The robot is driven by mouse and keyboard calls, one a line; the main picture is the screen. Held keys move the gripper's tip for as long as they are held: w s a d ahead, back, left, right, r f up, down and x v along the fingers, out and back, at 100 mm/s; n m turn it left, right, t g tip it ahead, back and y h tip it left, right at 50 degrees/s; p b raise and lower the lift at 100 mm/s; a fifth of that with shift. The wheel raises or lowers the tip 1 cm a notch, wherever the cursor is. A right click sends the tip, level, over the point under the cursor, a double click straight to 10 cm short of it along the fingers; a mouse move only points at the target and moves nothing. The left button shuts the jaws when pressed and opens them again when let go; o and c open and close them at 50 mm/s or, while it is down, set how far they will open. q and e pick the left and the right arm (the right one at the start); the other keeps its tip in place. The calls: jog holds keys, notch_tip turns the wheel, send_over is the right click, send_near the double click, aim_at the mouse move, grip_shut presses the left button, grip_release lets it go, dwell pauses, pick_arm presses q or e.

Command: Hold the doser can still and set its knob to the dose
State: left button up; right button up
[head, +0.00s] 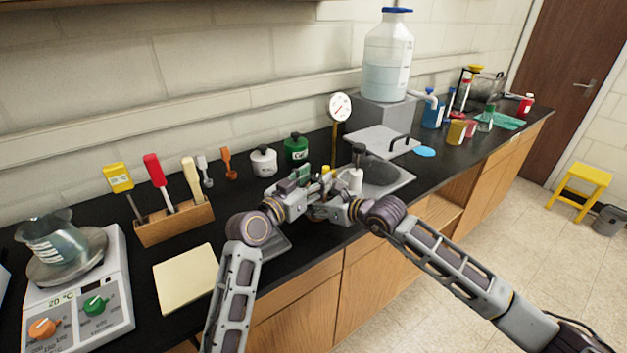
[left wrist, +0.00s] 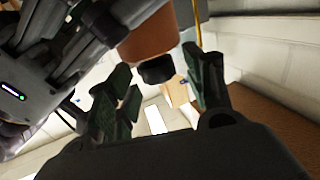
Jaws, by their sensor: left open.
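An orange-brown can (left wrist: 148,42) with a black knob-like end (left wrist: 157,70) shows in the left wrist view; I take it to be the doser can. In the head view the crossed grippers hide it. My left gripper (head: 297,180) is open, and its dark green fingers (left wrist: 160,92) stand on either side of the can's black end in the left wrist view. I cannot tell whether they touch it. My right gripper (head: 328,194) is close beside the left one in the head view; its fingers are too small and overlapped to read. No dose marking is legible.
A dial gauge (head: 340,106) on a thin post stands behind the grippers. A pump bottle (head: 356,174) and a sink (head: 388,178) are close on the right. White (head: 263,161) and green (head: 296,148) jars stand behind.

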pick_arm(q)
jog(key=c, duration=1)
jog(key=shift+m+g+h, duration=0.3)
jog(key=shift+h, duration=0.1)
jog(key=o, duration=1)
jog(key=shift+a, duration=0.1)
jog(key=v, duration=1.2)
